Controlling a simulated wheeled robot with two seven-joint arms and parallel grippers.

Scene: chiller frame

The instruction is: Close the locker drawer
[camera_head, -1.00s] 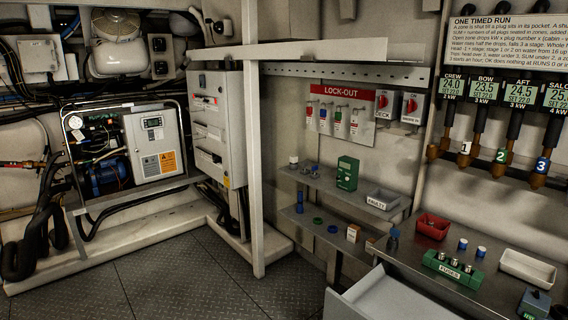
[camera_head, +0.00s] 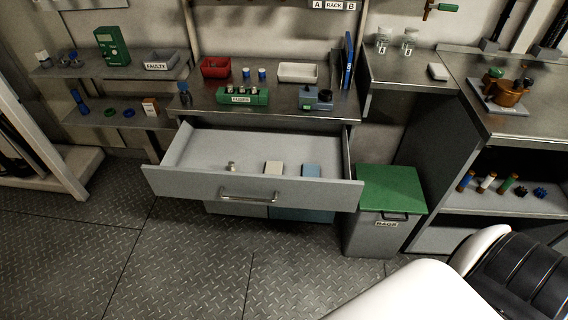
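The locker drawer (camera_head: 207,185) is pulled out from under the steel workbench (camera_head: 290,104). It is a grey drawer with a bar handle (camera_head: 249,197) on its front. Inside it lie a small metal fitting (camera_head: 231,166), a pale block (camera_head: 273,168) and a blue-grey block (camera_head: 311,171). A white and black arm link of mine (camera_head: 440,292) shows at the bottom right. Neither gripper is in view.
A grey bin with a green lid (camera_head: 390,188), labelled RAGS, stands right of the drawer. A side bench (camera_head: 530,122) with a shelf is further right. A white post (camera_head: 40,150) stands at the left. The chequered floor (camera_head: 190,260) before the drawer is clear.

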